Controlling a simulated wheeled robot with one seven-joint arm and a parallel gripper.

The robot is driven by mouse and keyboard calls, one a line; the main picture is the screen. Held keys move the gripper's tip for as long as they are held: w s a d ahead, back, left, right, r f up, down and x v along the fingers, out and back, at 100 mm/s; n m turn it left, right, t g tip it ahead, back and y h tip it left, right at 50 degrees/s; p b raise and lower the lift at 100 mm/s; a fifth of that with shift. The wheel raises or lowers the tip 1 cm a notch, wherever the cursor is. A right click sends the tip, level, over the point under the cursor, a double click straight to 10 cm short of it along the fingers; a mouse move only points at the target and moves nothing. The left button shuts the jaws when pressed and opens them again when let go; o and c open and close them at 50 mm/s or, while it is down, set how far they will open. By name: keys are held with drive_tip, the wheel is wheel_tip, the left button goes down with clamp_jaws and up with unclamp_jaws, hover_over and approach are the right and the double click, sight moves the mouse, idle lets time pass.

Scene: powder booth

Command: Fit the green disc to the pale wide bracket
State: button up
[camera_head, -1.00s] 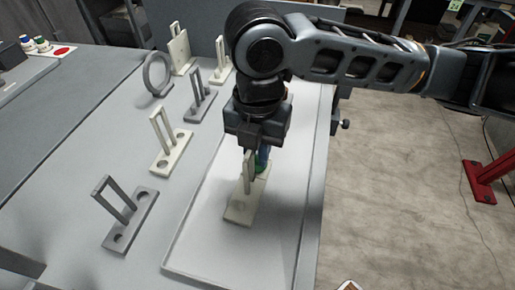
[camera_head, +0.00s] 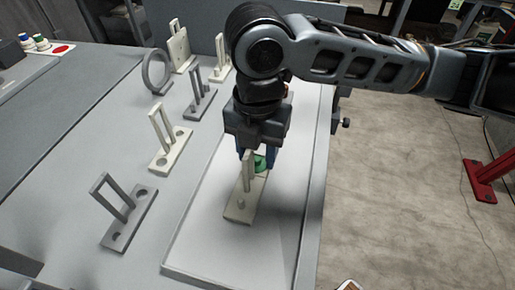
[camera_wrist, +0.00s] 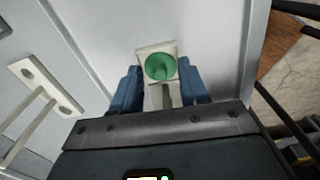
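The pale bracket (camera_head: 236,213) lies on the light tray below my gripper, with an upright frame rising from its base plate. The green disc (camera_head: 260,163) rests at the bracket's far end, beside the upright. In the wrist view the disc (camera_wrist: 161,67) lies within the outline of the plate's end and hides what is under it. I cannot tell how deep it is seated. My gripper (camera_wrist: 160,82) is open, its blue fingers spread on either side of the disc, with narrow gaps. A small pale spot or stub shows at the plate's near end.
Other brackets stand left of the tray (camera_head: 190,268): a grey one (camera_head: 127,232), a pale one (camera_head: 166,160) and a second grey one (camera_head: 198,106). A grey ring (camera_head: 147,73) and more pale pieces stand behind. The tray's front part is clear.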

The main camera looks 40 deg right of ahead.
drive_tip(key=shift+r, duration=0.1)
wheel_tip(320, 180, up, 8)
drive_tip(key=shift+f, duration=0.2)
idle(0.4)
idle(0.3)
